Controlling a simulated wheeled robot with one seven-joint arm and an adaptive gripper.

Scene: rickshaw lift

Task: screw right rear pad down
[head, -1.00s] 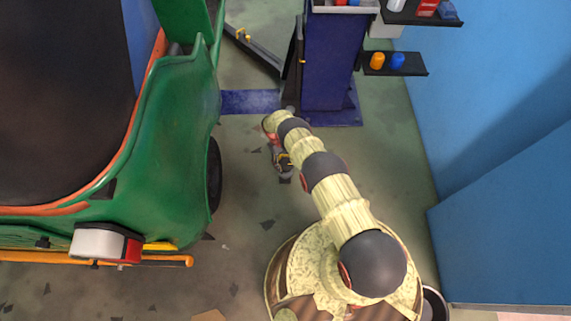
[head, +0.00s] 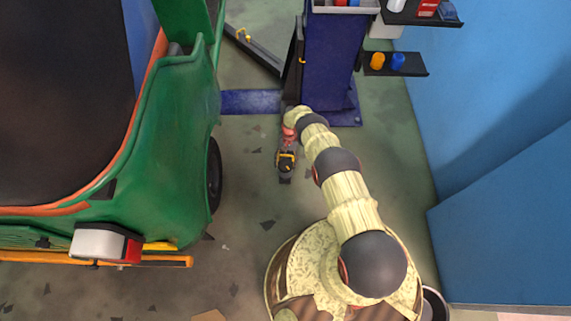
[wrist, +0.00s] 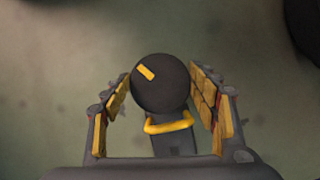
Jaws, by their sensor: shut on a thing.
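The right rear pad (wrist: 160,84) is a dark round disc with a yellow stripe on its top. It sits at the end of a dark lift arm (wrist: 176,143) with a yellow loop handle (wrist: 168,124). My gripper (wrist: 159,77) has yellow-padded fingers on the left and right of the pad and is shut on it. In the head view my gripper (head: 286,154) is low over the floor, right of the green rickshaw (head: 170,150). It partly hides the pad there, and the threads under the pad are not visible.
The blue lift post (head: 330,65) stands behind my gripper, and another dark lift arm (head: 253,50) with a yellow handle reaches out behind it. A shelf (head: 395,66) holds orange and blue cups. The rickshaw's rear wheel (head: 214,175) is to the left, with clear floor between.

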